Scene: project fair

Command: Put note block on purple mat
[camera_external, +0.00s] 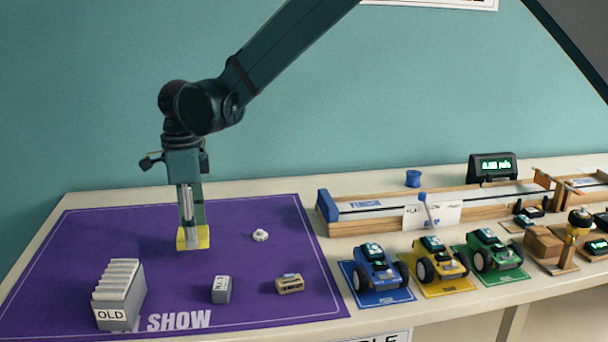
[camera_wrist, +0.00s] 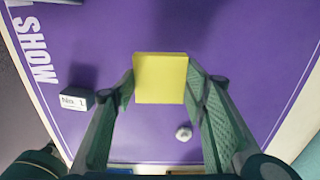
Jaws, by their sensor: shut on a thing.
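The yellow note block (camera_external: 194,242) is between the fingertips of my gripper (camera_external: 192,226), over the back middle of the purple mat (camera_external: 130,225). In the wrist view the note block (camera_wrist: 160,78) shows its flat, square yellow face, with one finger of my gripper (camera_wrist: 160,84) on each side. My gripper is shut on it and points straight down. The block is level and at or very near the mat surface; I cannot tell whether it touches. Part of the block is hidden by the fingers in the external view.
On the mat are a grey "OLD" file box (camera_external: 121,300), a small grey "No. 1" box (camera_external: 221,290), a small wooden item (camera_external: 290,284) and a white round piece (camera_external: 260,235). Right of the mat stand a blue car (camera_external: 378,270), other cars and a wooden track (camera_external: 470,220).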

